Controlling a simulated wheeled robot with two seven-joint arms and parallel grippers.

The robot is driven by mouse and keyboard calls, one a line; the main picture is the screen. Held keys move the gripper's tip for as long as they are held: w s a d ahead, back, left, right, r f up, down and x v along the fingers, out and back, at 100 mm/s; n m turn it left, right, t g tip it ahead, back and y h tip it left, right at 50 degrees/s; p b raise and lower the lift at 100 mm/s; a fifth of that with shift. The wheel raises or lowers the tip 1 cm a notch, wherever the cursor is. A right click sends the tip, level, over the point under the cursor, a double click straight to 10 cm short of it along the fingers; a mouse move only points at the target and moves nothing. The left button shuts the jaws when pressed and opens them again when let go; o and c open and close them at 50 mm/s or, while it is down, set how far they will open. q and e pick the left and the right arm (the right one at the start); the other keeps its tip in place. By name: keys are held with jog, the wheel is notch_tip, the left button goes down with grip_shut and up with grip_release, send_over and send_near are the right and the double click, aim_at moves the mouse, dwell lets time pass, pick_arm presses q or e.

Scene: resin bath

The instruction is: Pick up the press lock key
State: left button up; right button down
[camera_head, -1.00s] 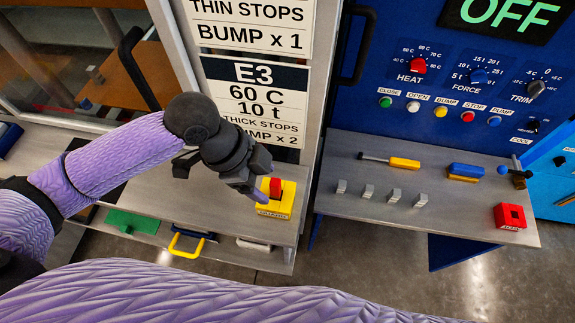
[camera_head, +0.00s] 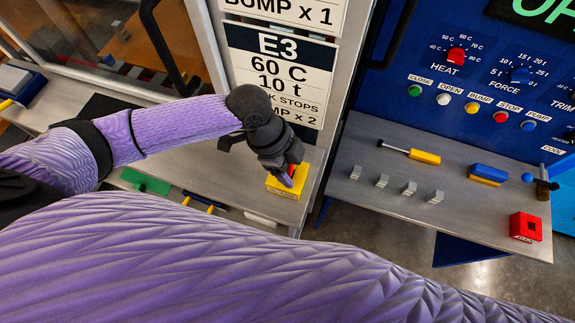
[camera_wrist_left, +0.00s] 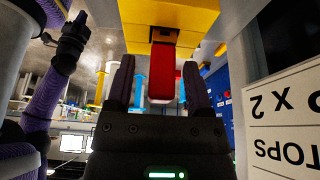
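The press lock key is red (camera_head: 299,173) and sits in a yellow block (camera_head: 284,193) at the right end of the left bench. In the left wrist view the key (camera_wrist_left: 162,86) hangs from the yellow block (camera_wrist_left: 168,18) in the picture. My left gripper (camera_head: 289,178) is at the key, partly hiding it in the head view. Its two fingers (camera_wrist_left: 160,90) stand on either side of the key with visible gaps, so it is open. A purple arm with a dark end shows at the left of the wrist view; its finger state is unclear.
The right bench (camera_head: 385,205) holds a yellow-handled tool (camera_head: 424,156), a blue-and-yellow block (camera_head: 487,175), several grey blocks (camera_head: 382,180) and a red box (camera_head: 525,228). A sign panel (camera_head: 280,75) stands behind my gripper. A green piece (camera_head: 145,181) is at the left bench's front.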

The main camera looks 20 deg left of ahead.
pick_arm(q)
grip_shut()
